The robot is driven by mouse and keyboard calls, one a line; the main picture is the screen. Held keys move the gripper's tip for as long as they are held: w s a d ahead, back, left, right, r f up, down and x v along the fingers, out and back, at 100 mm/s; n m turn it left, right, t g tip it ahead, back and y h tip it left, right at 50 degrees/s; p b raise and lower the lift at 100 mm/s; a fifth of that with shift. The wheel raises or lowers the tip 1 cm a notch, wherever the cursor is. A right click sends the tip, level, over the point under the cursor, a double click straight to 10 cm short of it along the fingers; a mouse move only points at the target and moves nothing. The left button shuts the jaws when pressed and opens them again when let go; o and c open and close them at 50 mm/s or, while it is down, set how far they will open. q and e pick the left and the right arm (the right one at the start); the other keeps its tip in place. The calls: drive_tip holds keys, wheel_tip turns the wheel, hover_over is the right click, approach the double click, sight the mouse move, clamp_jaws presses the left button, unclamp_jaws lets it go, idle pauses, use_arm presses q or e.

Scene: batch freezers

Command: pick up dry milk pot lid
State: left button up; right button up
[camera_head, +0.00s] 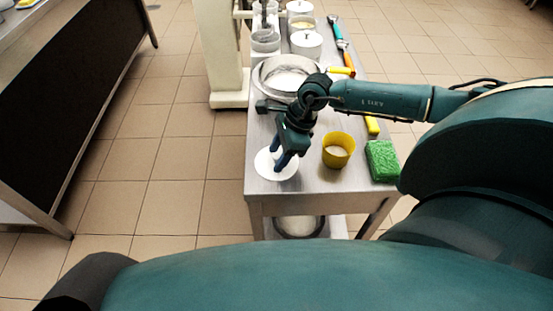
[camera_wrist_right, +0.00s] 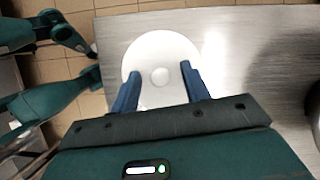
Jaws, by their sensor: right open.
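The dry milk pot lid (camera_head: 265,168) is a flat white disc lying on the near left corner of the steel table. In the right wrist view the lid (camera_wrist_right: 160,48) shows a small round knob at its middle. My right gripper (camera_head: 278,157) is over the lid, with its blue fingers pointing down. In the right wrist view the open gripper (camera_wrist_right: 160,72) has one finger on each side of the knob, with gaps between. I cannot tell whether the fingertips touch the disc. My left gripper does not show in the head view.
A yellow cup (camera_head: 338,151) and a green sponge (camera_head: 382,161) stand right of the lid. A large metal bowl (camera_head: 262,77) and white-lidded pots (camera_head: 306,44) are farther back. The steel table's (camera_head: 313,183) left and near edges are close to the lid.

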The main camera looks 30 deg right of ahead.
drive_tip(key=shift+c, duration=0.3)
clamp_jaws()
